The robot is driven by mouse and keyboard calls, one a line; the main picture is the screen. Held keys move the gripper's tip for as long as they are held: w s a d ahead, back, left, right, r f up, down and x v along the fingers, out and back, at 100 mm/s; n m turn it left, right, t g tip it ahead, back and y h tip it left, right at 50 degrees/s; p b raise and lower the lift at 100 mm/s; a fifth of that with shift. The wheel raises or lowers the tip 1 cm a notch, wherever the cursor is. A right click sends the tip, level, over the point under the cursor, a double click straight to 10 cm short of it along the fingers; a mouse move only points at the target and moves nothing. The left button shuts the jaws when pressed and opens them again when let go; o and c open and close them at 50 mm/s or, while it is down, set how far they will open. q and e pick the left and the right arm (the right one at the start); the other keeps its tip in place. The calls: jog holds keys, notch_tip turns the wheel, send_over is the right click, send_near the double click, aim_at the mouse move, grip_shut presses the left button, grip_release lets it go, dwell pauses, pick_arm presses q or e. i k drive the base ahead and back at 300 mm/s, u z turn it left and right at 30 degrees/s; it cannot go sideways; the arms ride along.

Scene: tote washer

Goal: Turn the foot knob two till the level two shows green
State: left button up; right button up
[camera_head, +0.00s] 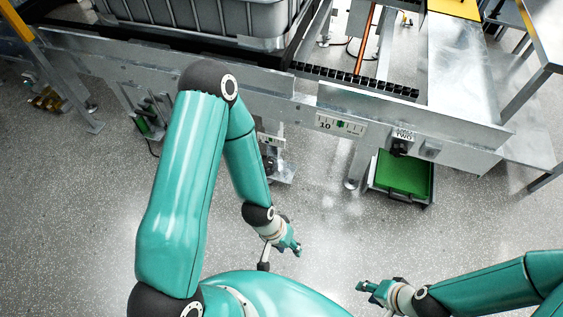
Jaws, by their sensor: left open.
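A white plate with the number 10 and a small green mark (340,124) sits on the front rail of the grey metal frame. To its right, a small label whose lower word reads TWO (404,134) is above a black fitting (399,148). A dark knob-like part (270,160) shows below the rail, partly hidden by my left arm; I cannot tell whether it is foot knob two. My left gripper (294,248) is open and empty above the floor, in front of the frame and apart from it. My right gripper (370,288) is lower right, touching nothing; its finger gap is unclear.
A green tray (403,174) is under the rail at the right. A frame foot (352,184) stands on the floor beside it. A large grey tote (235,18) rests on the frame at the back. The speckled floor (330,225) before the frame is clear.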

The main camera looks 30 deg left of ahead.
aim_at(269, 163)
jog(key=z, duration=0.15)
jog(key=i, duration=1.05)
jog(key=u, duration=0.7)
